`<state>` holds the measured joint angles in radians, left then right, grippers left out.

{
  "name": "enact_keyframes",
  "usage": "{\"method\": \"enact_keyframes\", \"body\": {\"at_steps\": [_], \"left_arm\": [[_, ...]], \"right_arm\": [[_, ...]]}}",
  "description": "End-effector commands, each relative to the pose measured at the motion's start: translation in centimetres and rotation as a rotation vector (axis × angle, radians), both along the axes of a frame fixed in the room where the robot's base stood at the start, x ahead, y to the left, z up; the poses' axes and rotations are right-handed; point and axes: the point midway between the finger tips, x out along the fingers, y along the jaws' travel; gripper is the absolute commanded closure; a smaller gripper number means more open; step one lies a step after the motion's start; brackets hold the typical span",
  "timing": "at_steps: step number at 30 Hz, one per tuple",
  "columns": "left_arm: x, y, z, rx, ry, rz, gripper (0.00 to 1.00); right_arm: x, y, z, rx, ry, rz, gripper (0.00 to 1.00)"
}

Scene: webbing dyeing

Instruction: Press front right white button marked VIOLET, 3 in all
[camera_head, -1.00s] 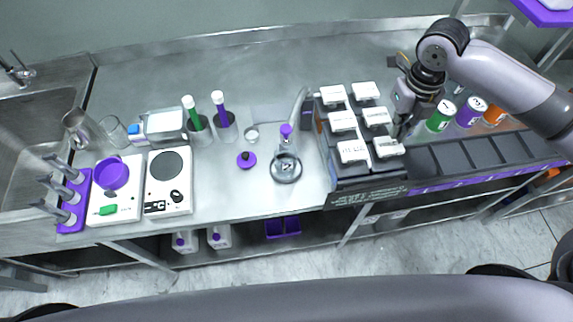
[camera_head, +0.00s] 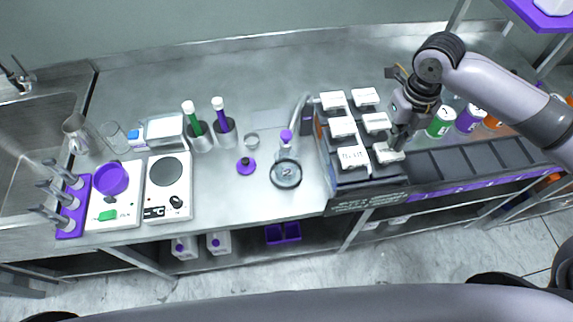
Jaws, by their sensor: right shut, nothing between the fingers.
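A dispenser (camera_head: 332,185) with white buttons in two columns stands right of the table's middle. The front right white button (camera_head: 388,154) is under my right gripper (camera_head: 394,146), whose shut fingertips are at its top; whether it is pushed down I cannot tell. The marking on this button is not readable from here. The front left button (camera_head: 352,157) is clear of the gripper. My left gripper is not in view.
Two scales, tubes and a purple stopper (camera_head: 246,166) are on the left. The back of the table is clear.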

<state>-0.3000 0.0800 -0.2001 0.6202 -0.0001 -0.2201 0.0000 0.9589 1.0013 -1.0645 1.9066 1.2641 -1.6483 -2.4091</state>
Motion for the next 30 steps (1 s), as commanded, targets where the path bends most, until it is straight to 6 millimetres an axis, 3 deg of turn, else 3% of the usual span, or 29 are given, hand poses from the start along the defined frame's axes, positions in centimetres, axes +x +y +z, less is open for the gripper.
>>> {"method": "enact_keyframes", "body": {"at_steps": [17, 30], "left_arm": [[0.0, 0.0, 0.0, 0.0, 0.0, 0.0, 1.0], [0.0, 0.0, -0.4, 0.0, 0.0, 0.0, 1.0]], "right_arm": [[0.0, 0.0, -0.1, 0.0, 0.0, 0.0, 1.0], [0.0, 0.0, -1.7, 0.001, 0.001, 0.0, 1.0]]}}
